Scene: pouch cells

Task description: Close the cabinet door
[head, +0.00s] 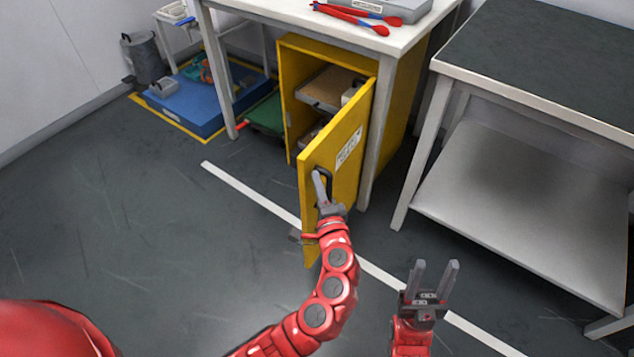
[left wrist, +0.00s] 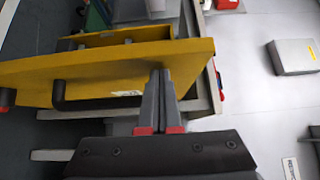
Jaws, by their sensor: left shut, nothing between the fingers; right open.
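The yellow cabinet (head: 396,112) stands under a white table, with its door (head: 346,150) swung wide open toward me. The door has a white label and a dark handle (head: 327,183) on its outer face. My left gripper (head: 319,178) is shut and empty, with its fingertips at the outer face of the door near the handle. In the left wrist view the shut fingers (left wrist: 160,85) reach the yellow door (left wrist: 120,75), beside the dark handle (left wrist: 95,102). I cannot tell whether they touch the door. My right gripper (head: 434,270) is open and empty above the floor at the lower right.
A shelf (head: 325,88) and several items show inside the cabinet. The white table leg (head: 378,140) stands by the door. A metal table with a dark top (head: 540,60) is at the right. A blue platform (head: 185,105) lies at the left. The floor left of the door is clear.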

